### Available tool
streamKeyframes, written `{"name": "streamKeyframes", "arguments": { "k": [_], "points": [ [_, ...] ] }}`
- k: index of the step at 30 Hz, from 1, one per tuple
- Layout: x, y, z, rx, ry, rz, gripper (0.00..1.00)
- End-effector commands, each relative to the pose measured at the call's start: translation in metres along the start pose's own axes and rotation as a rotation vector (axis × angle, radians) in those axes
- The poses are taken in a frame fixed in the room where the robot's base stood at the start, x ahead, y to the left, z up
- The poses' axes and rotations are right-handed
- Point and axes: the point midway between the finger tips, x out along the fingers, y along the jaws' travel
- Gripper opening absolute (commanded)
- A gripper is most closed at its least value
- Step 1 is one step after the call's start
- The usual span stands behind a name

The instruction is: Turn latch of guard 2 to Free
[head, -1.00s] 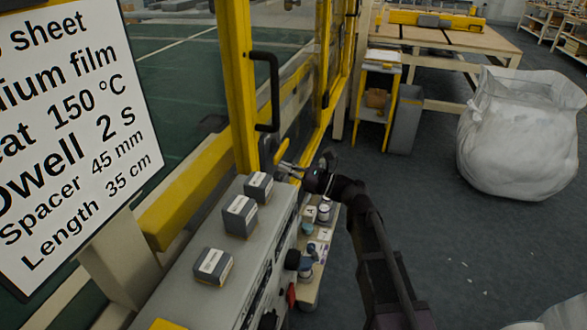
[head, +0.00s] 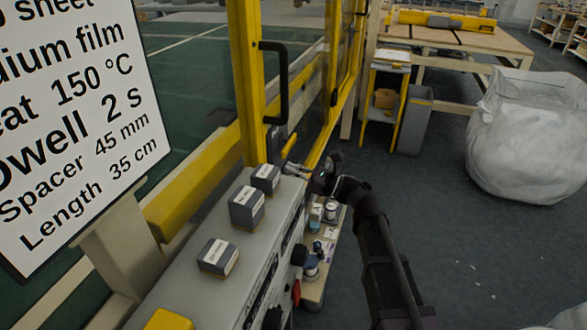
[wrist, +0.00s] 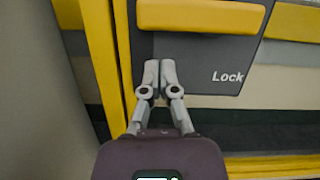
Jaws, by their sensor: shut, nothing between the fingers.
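In the wrist view a yellow latch bar (wrist: 200,16) lies level across a dark grey plate (wrist: 205,65). The word "Lock" is printed on the plate's lower right, below the bar. My gripper (wrist: 160,66) is shut and empty, its fingertips just below the left part of the bar, in front of the plate. I cannot tell whether they touch it. In the head view my gripper (head: 287,168) is beside the yellow guard frame (head: 246,85), below its black handle (head: 276,85). No guard number is readable, and no "Free" mark is in view.
A grey machine top with several grey labelled blocks (head: 247,207) lies left of my arm. A small shelf with bottles (head: 331,211) stands below the gripper. A large white bag (head: 528,140) stands on the right. The floor between is mostly clear.

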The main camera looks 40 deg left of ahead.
Motion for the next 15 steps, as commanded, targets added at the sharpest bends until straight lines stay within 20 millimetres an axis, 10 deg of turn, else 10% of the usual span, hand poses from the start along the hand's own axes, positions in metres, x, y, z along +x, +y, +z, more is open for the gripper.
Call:
{"name": "streamKeyframes", "arguments": {
  "k": [15],
  "points": [
    [-0.054, 0.002, -0.021, 0.000, 0.001, -0.003, 0.00]
  ]
}}
